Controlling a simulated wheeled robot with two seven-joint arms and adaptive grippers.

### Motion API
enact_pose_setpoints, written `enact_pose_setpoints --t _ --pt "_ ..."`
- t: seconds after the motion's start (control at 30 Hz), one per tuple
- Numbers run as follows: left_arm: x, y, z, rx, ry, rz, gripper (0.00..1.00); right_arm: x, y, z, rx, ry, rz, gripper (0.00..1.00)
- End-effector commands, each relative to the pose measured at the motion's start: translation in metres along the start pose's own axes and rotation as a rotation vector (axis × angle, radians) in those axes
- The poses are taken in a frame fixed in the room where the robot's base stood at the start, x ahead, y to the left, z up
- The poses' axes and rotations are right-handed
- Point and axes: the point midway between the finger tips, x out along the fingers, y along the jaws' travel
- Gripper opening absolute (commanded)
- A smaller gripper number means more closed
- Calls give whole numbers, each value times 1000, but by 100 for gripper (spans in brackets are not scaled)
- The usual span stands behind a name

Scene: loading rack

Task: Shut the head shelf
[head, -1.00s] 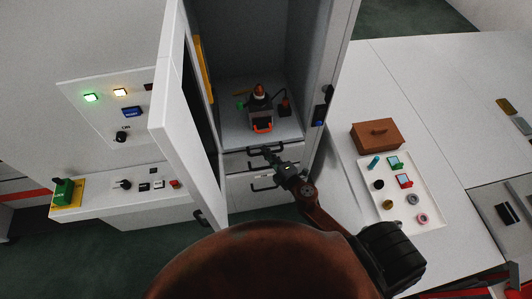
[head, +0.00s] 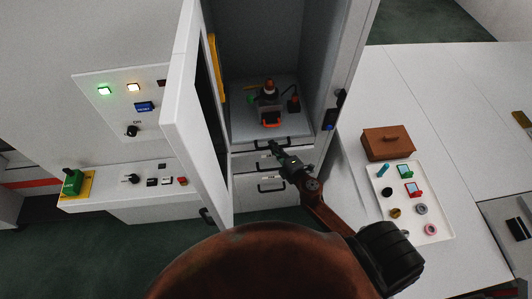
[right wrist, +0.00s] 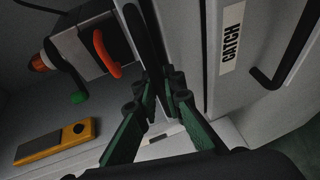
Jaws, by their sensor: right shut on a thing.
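The head shelf (head: 243,130) is the light tray inside the open cabinet, with a dark handle (head: 299,140) along its front. A dark device with an orange-and-white top (head: 269,92) and an orange handle stands on it. My right gripper (head: 275,149) is at the shelf's front handle. In the right wrist view, my right gripper's green fingers (right wrist: 165,88) are closed on a dark bar, which is the handle (right wrist: 148,38). I cannot tell exactly how far out the shelf stands. My left gripper is not in view.
The cabinet door (head: 190,110) stands open at the left. A drawer (head: 250,187) with a dark handle is below the shelf. At the right, a table holds a brown box (head: 388,143) and a white tray (head: 410,237) with small parts.

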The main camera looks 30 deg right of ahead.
Motion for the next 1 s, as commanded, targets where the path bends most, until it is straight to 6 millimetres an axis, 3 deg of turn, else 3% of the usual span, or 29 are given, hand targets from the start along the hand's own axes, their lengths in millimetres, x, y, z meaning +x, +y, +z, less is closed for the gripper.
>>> enact_pose_setpoints --t 0.23,0.27,0.53,0.83,1.0 --pt "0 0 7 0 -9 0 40 -2 0 3 3 -5 0 0" --pt "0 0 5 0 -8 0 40 -2 0 3 3 -5 0 9" --pt "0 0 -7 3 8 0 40 -1 0 2 2 -3 0 27" --pt "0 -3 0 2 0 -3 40 -3 -1 2 2 -2 -1 27" --pt "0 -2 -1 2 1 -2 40 -24 -2 2 3 -4 -3 27"
